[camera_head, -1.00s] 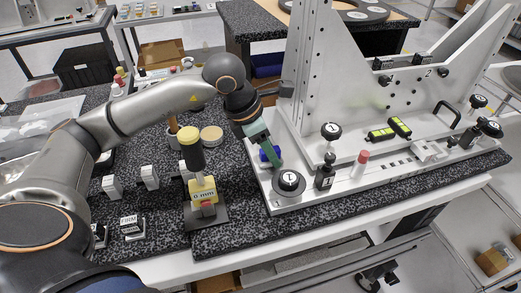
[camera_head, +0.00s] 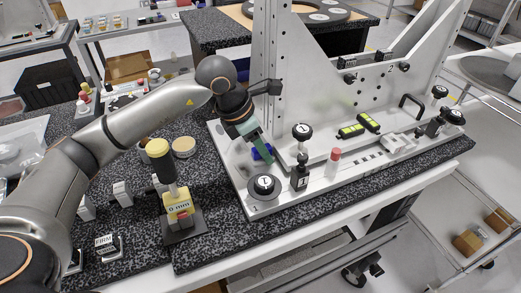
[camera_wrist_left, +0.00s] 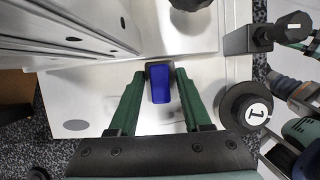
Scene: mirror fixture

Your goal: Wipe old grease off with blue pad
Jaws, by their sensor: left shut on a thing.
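The blue pad (camera_head: 261,152) is low over the near left part of the white fixture base plate (camera_head: 228,157). My left gripper (camera_wrist_left: 160,75) is shut on the blue pad (camera_wrist_left: 160,88), with a green finger on each side of it in the left wrist view. In the head view my left gripper (camera_head: 266,157) partly hides the pad. I cannot tell how firmly the pad meets the plate. A faint grey oval mark (camera_wrist_left: 76,125) shows on the pale surface left of the fingers. I cannot tell whether it is grease.
A round black knob marked 1 (camera_head: 264,185) stands close in front of the pad. A clamp (camera_head: 300,175) and a red-capped bottle (camera_head: 333,161) stand to its right. The tall upright plate (camera_head: 270,60) rises behind.

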